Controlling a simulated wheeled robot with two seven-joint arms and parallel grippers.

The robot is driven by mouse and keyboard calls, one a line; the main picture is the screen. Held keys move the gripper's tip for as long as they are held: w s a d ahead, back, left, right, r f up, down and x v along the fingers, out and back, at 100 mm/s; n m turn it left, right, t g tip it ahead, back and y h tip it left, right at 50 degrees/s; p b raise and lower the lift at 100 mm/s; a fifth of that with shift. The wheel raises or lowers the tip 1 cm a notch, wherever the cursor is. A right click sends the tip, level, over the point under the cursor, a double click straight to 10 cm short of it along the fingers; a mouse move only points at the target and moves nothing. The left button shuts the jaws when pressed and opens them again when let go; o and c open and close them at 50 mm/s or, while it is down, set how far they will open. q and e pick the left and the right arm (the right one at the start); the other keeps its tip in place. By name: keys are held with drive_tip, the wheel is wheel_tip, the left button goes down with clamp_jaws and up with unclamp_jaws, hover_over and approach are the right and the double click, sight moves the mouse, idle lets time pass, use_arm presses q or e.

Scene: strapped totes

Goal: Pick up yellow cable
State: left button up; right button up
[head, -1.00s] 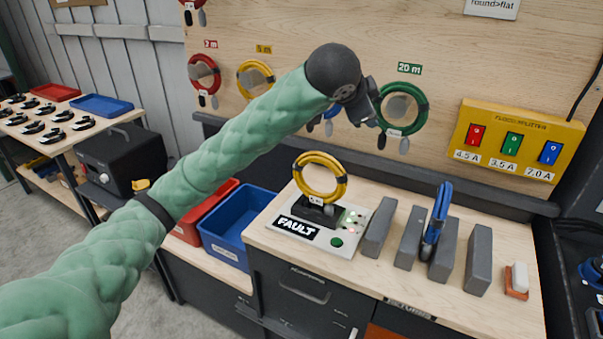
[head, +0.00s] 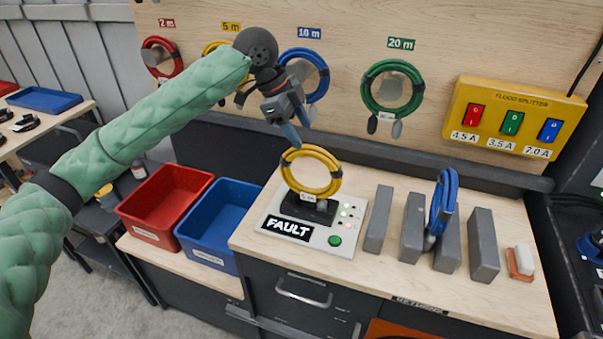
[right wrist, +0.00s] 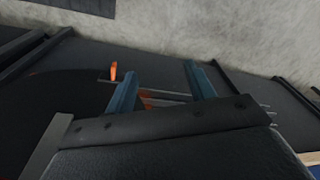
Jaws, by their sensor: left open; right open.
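A coiled yellow cable (head: 311,191) stands upright in the black holder of a white tester box (head: 317,233) marked FAULT, on the wooden bench. Another yellow cable (head: 212,49) hangs on the wall board under the 5 m label, partly hidden by my left arm. My left gripper (head: 296,127) is open and empty, pointing down just above the standing yellow coil, apart from it as far as I can tell. My right gripper (right wrist: 160,90) shows only in the right wrist view, open and empty, with blue-grey fingers over a dark surface.
Grey upright blocks (head: 379,219) stand right of the tester, with a blue coil (head: 442,205) between two of them. Red (head: 165,203) and blue (head: 217,219) bins sit left. Red, blue and green (head: 392,90) coils hang behind. A yellow splitter box (head: 508,120) is at right.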

sight(309, 148)
use_arm(q)
drive_tip(key=shift+s+d+r, duration=0.2)
drive_tip(key=shift+s+d, duration=0.05)
drive_tip(key=shift+d+m, duration=0.1)
drive_tip(key=shift+m, duration=0.2)
drive_tip(key=shift+w+f+p, duration=0.3)
drive_tip(key=shift+f, duration=0.5)
drive_tip(key=shift+d+f, duration=0.1)
drive_tip(key=shift+f, duration=0.25)
drive_tip(key=shift+s+d+f, duration=0.15)
drive_tip(key=shift+d+f, duration=0.1)
drive_tip(key=shift+d, duration=0.05)
drive_tip(key=p+x, duration=0.2)
drive_tip(key=x, duration=0.2)
drive_tip(key=shift+a+f+p, duration=0.1)
drive_tip(key=shift+a+p, duration=0.1)
drive_tip(key=shift+p, duration=0.1)
drive_tip(key=shift+d+f, duration=0.1)
drive_tip(key=shift+f, duration=0.4)
clamp_jaws()
use_arm(e)
wheel_tip(309, 148, down, 11)
drive_tip(key=s+d, duration=0.2)
drive_tip(key=shift+s+f, duration=0.2)
drive_tip(key=shift+s, duration=0.15)
use_arm(q)
drive_tip(key=shift+r, duration=0.15)
use_arm(e)
drive_tip(key=shift+s, duration=0.1)
